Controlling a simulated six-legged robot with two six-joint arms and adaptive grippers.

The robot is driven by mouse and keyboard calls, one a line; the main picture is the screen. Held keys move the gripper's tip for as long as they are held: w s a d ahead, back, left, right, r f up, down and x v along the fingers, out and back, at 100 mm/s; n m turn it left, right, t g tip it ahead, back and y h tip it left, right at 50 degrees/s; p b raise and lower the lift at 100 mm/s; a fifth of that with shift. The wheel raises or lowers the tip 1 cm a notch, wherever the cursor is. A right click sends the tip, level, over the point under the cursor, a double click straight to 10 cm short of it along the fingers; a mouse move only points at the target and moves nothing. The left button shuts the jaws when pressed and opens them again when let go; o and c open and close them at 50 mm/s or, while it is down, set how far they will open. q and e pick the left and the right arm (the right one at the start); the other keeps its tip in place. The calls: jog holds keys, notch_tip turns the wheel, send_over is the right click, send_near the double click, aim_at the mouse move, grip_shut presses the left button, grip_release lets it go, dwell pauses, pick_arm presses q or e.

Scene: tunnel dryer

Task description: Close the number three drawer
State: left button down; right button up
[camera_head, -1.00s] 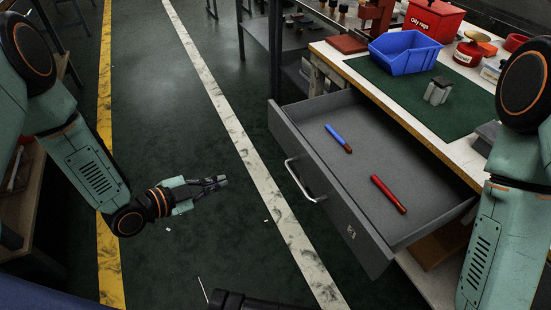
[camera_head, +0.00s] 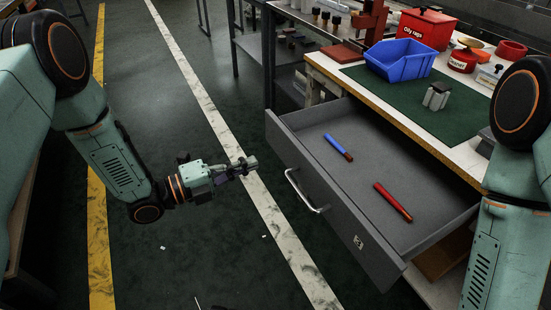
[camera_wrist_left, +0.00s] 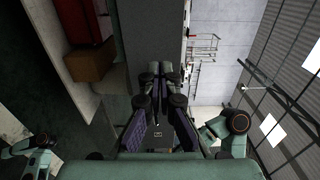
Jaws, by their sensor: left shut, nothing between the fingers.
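The grey drawer (camera_head: 345,215) is pulled out of the workbench in the head view. It has a silver bar handle (camera_head: 306,192) and a small label (camera_head: 358,242) on its front, too small to read surely. A blue marker-like stick (camera_head: 338,145) and a red one (camera_head: 393,202) lie inside. My left gripper (camera_head: 252,164) is shut and empty, left of the drawer front and apart from the handle. It also shows in the left wrist view (camera_wrist_left: 165,70). My right arm is partly in view at the right, but its gripper is not.
On the bench's green mat (camera_head: 415,105) stand a blue bin (camera_head: 400,60) and a small metal block (camera_head: 436,97). A red rag box (camera_head: 426,28) is behind. The floor left of the drawer is open, with a white stripe (camera_head: 285,240).

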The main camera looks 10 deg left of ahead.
aim_at(288, 150)
pick_arm(q)
jog(key=b+x, duration=0.2)
jog(key=x, duration=0.5)
jog(key=shift+w+d, duration=0.25)
jog(key=shift+d, duration=0.05)
